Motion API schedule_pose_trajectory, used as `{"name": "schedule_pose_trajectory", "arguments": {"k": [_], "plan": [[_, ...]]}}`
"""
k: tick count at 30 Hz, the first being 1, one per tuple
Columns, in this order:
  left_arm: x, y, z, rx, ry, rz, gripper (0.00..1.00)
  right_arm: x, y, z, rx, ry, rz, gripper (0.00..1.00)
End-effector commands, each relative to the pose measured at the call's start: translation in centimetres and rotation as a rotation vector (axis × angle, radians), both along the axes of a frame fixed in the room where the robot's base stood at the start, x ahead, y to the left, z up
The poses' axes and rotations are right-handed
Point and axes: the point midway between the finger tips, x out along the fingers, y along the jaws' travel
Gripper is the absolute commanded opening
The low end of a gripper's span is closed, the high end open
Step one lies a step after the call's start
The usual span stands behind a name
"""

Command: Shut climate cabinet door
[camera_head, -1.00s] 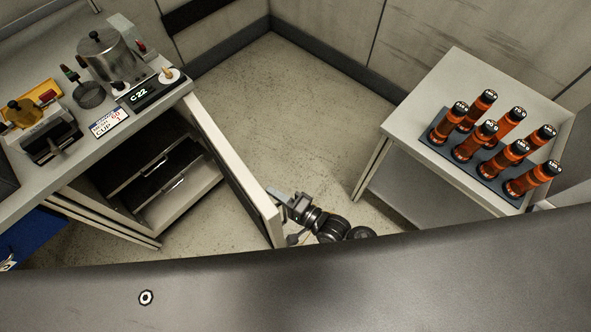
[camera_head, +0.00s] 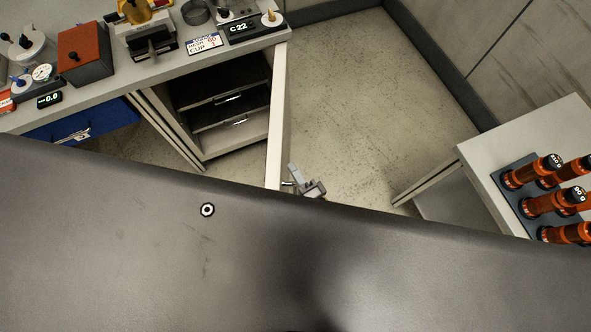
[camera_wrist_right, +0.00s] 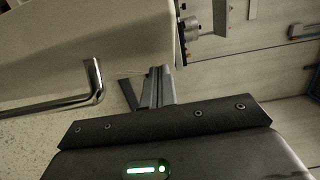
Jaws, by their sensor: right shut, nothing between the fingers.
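The climate cabinet (camera_head: 205,157) is under the bench in the head view, its front open and dark shelves or drawers showing inside. Its pale door (camera_head: 277,125) stands well open, jutting from the cabinet's right side. My right gripper (camera_head: 292,171) is at the outer face of the door, near its free end; I cannot tell whether it touches. In the right wrist view the shut, empty fingers (camera_wrist_right: 157,72) point at a pale panel, apparently the door (camera_wrist_right: 110,40), with a bent chrome handle (camera_wrist_right: 97,85) to their left. My left gripper is not in view.
The bench top (camera_head: 160,75) carries several instruments, including a C22 display (camera_head: 240,27). A blue drawer front (camera_head: 85,125) is left of the cabinet. A side table (camera_head: 475,150) with orange bottles (camera_head: 540,203) stands at right. Clear floor lies between door and table.

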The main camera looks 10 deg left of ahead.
Motion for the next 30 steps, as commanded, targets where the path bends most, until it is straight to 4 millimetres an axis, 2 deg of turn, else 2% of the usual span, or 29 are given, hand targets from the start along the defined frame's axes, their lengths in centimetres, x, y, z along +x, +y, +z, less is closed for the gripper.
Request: {"name": "schedule_pose_trajectory", "arguments": {"k": [5,9,11,15,21,30], "plan": [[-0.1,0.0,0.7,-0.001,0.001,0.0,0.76,0.2,-1.3,0.2,-0.004,-0.002,0.001,0.0],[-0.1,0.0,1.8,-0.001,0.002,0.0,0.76,0.5,-3.8,0.3,-0.005,0.0,0.003,0.0],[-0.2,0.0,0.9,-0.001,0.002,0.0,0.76,-0.9,-4.4,-0.4,-0.002,0.002,0.005,0.0],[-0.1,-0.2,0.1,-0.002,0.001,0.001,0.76,-3.9,-5.7,-0.4,-0.001,0.002,0.004,0.0],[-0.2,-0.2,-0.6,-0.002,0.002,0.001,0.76,-7.0,-7.2,-0.3,-0.001,0.001,0.004,0.0],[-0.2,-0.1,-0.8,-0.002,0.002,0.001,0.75,-8.6,-7.9,0.0,0.0,0.0,0.003,0.0]]}}
